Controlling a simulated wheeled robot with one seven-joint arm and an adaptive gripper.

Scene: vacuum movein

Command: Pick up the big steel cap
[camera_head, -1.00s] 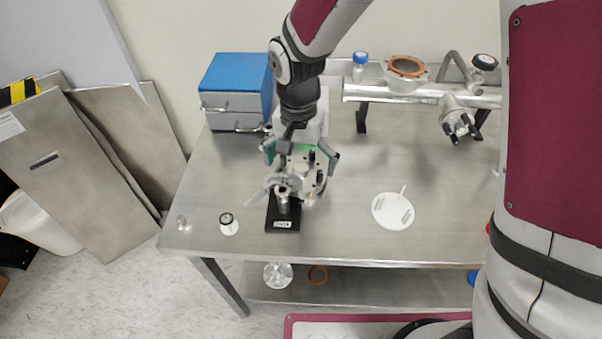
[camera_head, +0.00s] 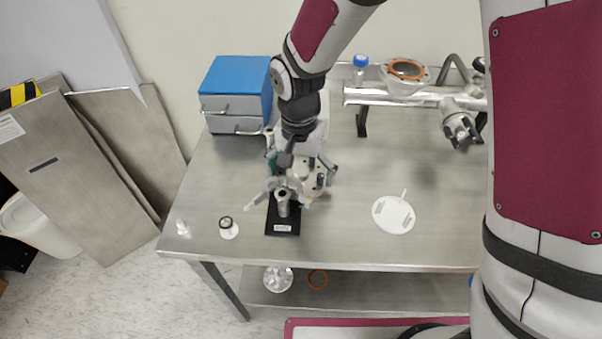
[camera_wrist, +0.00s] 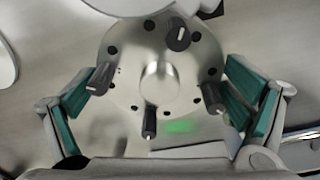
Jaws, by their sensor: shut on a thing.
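The big steel cap (camera_wrist: 130,60) is a round metal disc with a raised centre, small dark holes around its rim and several dark-handled bolts. It fills the middle of the wrist view. In the head view the cap (camera_head: 318,187) is partly hidden behind the clamp and under my wrist. My gripper (camera_wrist: 163,108) is shut on the cap, with a teal-padded finger on its left side and another on its right. In the head view my gripper (camera_head: 303,167) points down over the table. I cannot tell whether the cap touches the table.
A metal clamp (camera_head: 284,188) on a black labelled stand (camera_head: 283,220) is close in front of the cap. A blue-topped drawer box (camera_head: 235,82) is behind left, and a steel pipe assembly (camera_head: 425,96) behind right. A white disc (camera_head: 393,214) lies right; the table between is clear.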

